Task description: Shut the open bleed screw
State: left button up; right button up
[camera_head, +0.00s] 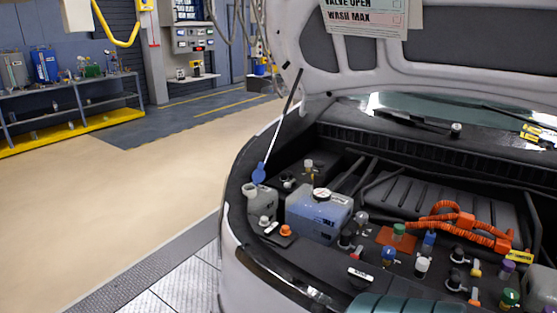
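The car's open engine bay fills the right side of the head view. Several small fittings and capped knobs stand in it. A brass fitting with a pale top (309,169) stands upright at the back left. An orange knob (286,231) sits at the front left, and a white-topped fitting (422,265) stands further right. I cannot tell which fitting is the bleed screw or whether any is open. Neither gripper shows in this view.
The raised hood (350,55) hangs over the bay, with a prop rod (284,122) at its left. Orange cables (465,225) cross the right side. The fender edge (234,210) bounds the bay at left. The floor beyond is clear up to a shelf (70,100).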

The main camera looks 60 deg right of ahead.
aim_at(308, 164)
jog(key=i, duration=2.15)
jog(key=i+j, duration=0.15)
jog(key=i, duration=2.05)
jog(key=l+z, duration=0.1)
jog(key=z, duration=4.4)
